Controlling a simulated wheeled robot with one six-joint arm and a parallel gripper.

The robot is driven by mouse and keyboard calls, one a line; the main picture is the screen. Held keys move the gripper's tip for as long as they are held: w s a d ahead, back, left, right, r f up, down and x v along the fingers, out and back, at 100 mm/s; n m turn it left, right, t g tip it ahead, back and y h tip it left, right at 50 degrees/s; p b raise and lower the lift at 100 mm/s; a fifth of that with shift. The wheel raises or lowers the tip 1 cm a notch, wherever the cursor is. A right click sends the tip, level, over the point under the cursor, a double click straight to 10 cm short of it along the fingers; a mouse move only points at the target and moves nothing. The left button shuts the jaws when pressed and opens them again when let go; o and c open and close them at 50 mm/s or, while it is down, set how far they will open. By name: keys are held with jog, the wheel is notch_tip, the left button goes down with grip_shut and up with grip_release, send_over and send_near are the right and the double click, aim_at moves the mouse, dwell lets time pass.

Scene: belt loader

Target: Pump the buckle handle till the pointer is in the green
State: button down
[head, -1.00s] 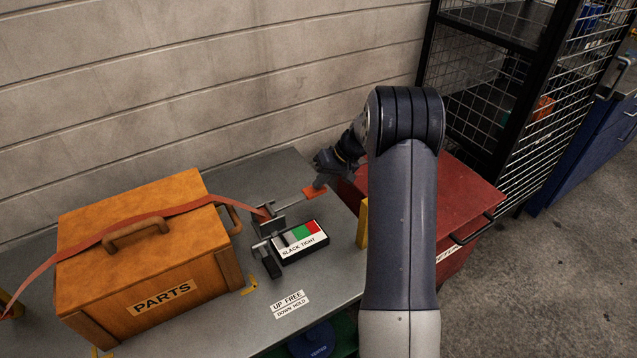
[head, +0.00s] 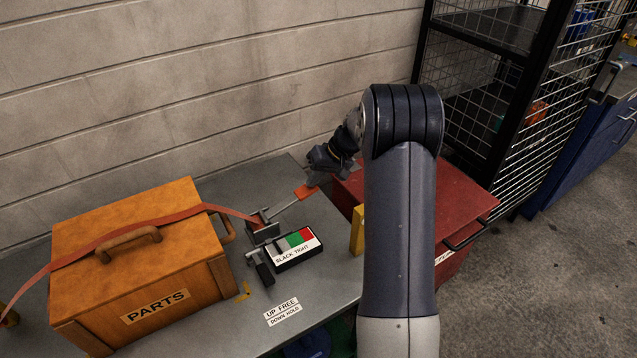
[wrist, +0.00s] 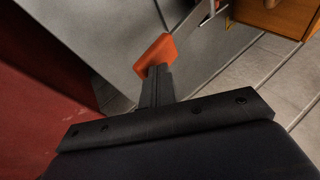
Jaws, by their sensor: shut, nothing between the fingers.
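The buckle (head: 263,230) is a grey metal ratchet at the table's right part. Its handle is a thin lever slanting up to the right, ending in an orange grip (head: 305,191). My gripper (head: 318,180) is at that grip, coming from the right. In the wrist view the shut fingers (wrist: 157,88) end right at the orange grip (wrist: 156,54) and seem to touch it, without holding it between them. The gauge (head: 293,248) has grey, green and red fields and the words SLACK and TIGHT. I cannot make out the pointer clearly.
The red strap (head: 130,229) runs from the buckle over an orange PARTS box (head: 150,290) at left. A label (head: 283,311) reads UP FREE, DOWN HOLD. A yellow post (head: 357,230) stands at the table's right edge. A red cabinet (head: 455,205) and mesh cage are at right.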

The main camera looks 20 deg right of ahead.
jog(key=b+v, duration=0.1)
jog(key=v, duration=0.9)
jog(key=shift+w+d, duration=0.2)
jog(key=shift+d, duration=0.05)
dwell(0.8)
jog(key=s+a+r+h, duration=0.1)
jog(key=a+r+h, duration=0.2)
jog(key=a, duration=0.3)
jog(key=s+a+r+n+t+h, duration=0.1)
jog(key=a+r+h, duration=0.1)
jog(key=a, duration=0.5)
jog(key=s+a+r+h+p, duration=0.1)
jog(key=a+r+h, duration=0.2)
jog(key=a, duration=0.3)
jog(key=shift+s+a+r+t+h, duration=0.3)
jog(key=shift+s+a+r, duration=0.1)
jog(key=shift+r, duration=0.4)
